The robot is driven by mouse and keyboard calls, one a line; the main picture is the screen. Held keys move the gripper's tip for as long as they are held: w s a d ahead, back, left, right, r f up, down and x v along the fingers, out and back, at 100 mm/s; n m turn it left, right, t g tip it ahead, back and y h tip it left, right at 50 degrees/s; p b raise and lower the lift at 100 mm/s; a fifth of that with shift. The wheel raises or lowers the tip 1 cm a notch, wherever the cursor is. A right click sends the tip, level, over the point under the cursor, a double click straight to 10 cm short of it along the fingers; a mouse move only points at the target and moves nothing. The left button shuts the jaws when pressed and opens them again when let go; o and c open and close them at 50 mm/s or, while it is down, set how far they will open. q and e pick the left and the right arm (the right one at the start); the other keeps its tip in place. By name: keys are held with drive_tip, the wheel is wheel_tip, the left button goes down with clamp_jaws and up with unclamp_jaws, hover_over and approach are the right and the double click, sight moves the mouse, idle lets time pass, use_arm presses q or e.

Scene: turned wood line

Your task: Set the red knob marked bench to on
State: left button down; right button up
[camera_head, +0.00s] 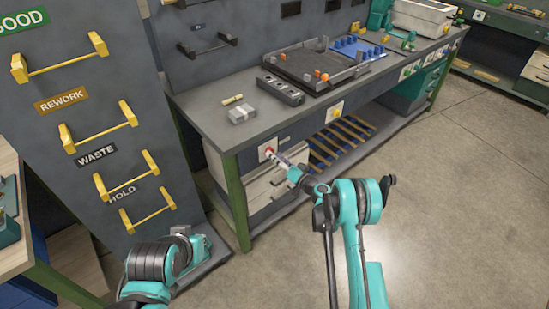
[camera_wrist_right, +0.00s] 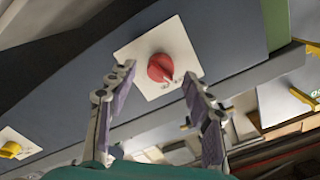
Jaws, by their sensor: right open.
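The red knob (camera_wrist_right: 160,68) sits on a white square plate (camera_wrist_right: 183,52) on the bench's dark front panel. In the head view the same knob (camera_head: 268,152) is small, near the left end of the bench front. My right gripper (camera_wrist_right: 158,78) is open, with one finger on each side of the knob's lower part in the picture. I cannot tell whether the fingertips touch it. The right gripper shows in the head view (camera_head: 276,158) pointing at the knob. The plate's marking is too small to read. Only part of my left arm shows, without its fingers.
A yellow knob (camera_head: 336,110) on a white plate is farther right on the bench front. The workbench top (camera_head: 215,105) holds a grey block, a dark socket strip (camera_head: 281,90) and a tray. A dark panel with yellow handles stands left. The floor at right is clear.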

drive_tip(key=shift+x, duration=0.8)
drive_tip(key=c, duration=1.2)
drive_tip(key=shift+o, duration=0.2)
drive_tip(key=shift+m, duration=4.5)
